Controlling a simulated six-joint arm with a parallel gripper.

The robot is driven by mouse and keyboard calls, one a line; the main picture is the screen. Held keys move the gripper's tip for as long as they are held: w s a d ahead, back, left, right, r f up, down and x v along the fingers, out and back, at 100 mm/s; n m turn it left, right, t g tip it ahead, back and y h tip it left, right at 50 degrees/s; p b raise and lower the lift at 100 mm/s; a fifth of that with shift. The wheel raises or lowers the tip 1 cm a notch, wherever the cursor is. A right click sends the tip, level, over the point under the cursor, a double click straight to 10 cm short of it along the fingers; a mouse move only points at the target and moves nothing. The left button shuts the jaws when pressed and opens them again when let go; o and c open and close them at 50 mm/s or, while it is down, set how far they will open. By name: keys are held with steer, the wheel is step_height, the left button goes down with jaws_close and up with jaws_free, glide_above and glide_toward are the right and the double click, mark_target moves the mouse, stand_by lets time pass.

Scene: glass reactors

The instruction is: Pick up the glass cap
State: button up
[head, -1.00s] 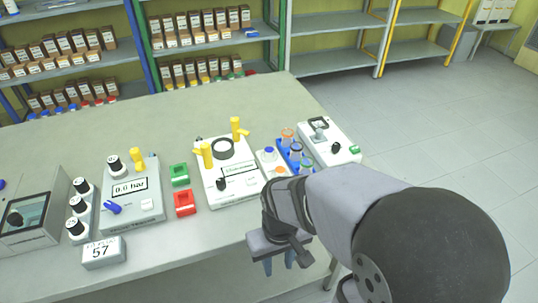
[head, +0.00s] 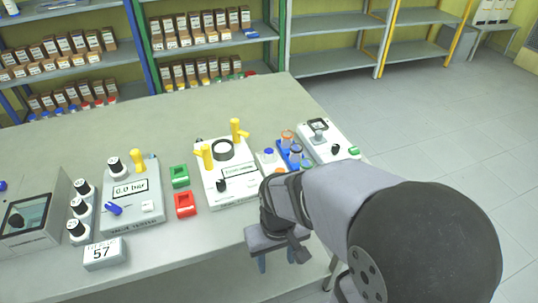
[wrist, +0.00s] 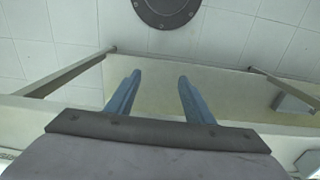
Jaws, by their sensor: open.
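My gripper (head: 276,262) points down at the table's front edge, to the right of the table's middle, in the head view. In the wrist view its two blue fingers (wrist: 160,78) are apart with nothing between them. I cannot surely pick out a glass cap in either view. Small capped vessels stand in and beside a blue rack (head: 284,147) behind my gripper, partly hidden by my arm. A small blue-topped piece (head: 269,153) stands on a white base left of that rack. My gripper touches none of them.
A white device with yellow handles (head: 239,188) stands left of the rack, and another white device (head: 330,141) stands right of it. Green (head: 180,175) and red (head: 185,204) holders stand further left. The back of the table (head: 215,105) is clear.

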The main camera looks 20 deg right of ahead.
steer(key=shift+m+t, duration=0.5)
steer(key=shift+m, duration=0.4)
steer(key=w+r+p, duration=0.3)
steer(key=w+r, duration=0.2)
steer(key=w+r+p, duration=0.2)
steer(key=w+r, duration=0.1)
steer(key=shift+w+a+r+p, duration=0.2)
steer(key=shift+a+p, duration=0.05)
steer(key=shift+p, duration=0.1)
steer(key=w+r+m+t+p, duration=0.1)
steer(key=w+r+p, duration=0.4)
steer(key=w, duration=0.3)
steer(key=t+p, duration=0.2)
steer(key=p, duration=0.3)
glide_toward(269, 152)
steer(key=f, duration=0.1)
steer(key=shift+w+a+f+n+h+p, duration=0.1)
steer(key=shift+w+f+n+h+p, duration=0.1)
steer(key=shift+w+f+p, duration=0.3)
steer(key=shift+w+f+n+h+p, duration=0.2)
steer(key=shift+w+f, duration=0.1)
steer(key=shift+f, duration=0.35)
steer(key=shift+p+x, duration=1.45)
steer(key=shift+x, duration=1.1)
steer(key=shift+c, duration=0.6)
steer(key=c, duration=0.9)
